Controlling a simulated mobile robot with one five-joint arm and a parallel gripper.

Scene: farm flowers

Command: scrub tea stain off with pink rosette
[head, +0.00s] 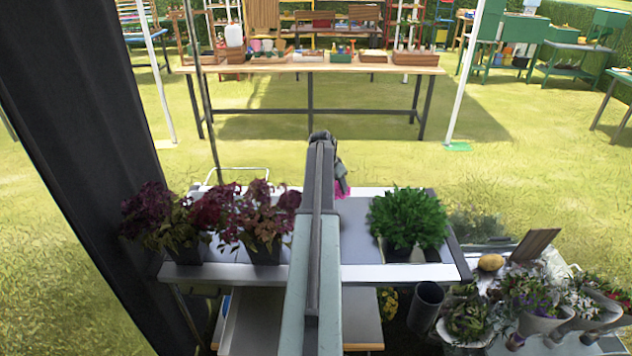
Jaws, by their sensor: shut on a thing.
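My gripper (338,172) is at the far end of my arm, above the grey cart top (350,245). It is shut on the pink rosette (342,189), which shows only as a small pink patch under the gripper's right side. My arm hides most of the gripper and part of the cart top. I cannot see a tea stain; the stretch behind my arm is hidden. I cannot tell whether the rosette touches the surface.
Dark red potted plants (262,215) stand on the cart left of my arm, and a green bushy plant (405,218) stands on the right. A dark cup (426,300) and more potted flowers (540,300) are at lower right. A wooden table (300,68) stands beyond open grass.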

